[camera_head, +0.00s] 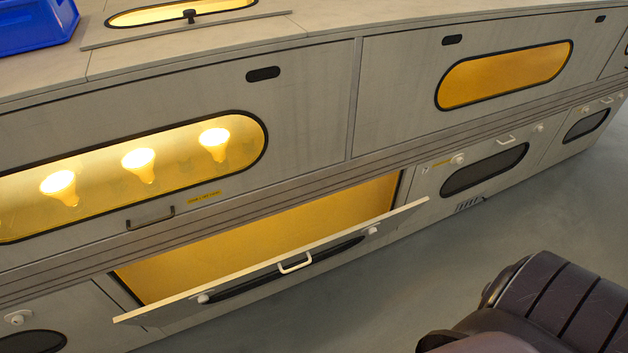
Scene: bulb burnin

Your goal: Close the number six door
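One lower-row door (275,268) of the long grey cabinet stands open. It is hinged along its bottom edge and tilts outward and down. It has a white handle (294,263), a dark oval window and a white round knob near each end. The yellow-lit compartment (270,236) behind it shows no object in the visible part. No number is readable on this door; the closed door to its right (484,170) seems to carry a small 7. Neither of my grippers is in view.
The upper row has closed doors with yellow windows; several lit bulbs (138,164) glow behind the left one. A blue crate (36,24) sits on top. Grey floor (400,290) lies open before the cabinet. A dark ribbed shape (560,305) fills the lower right corner.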

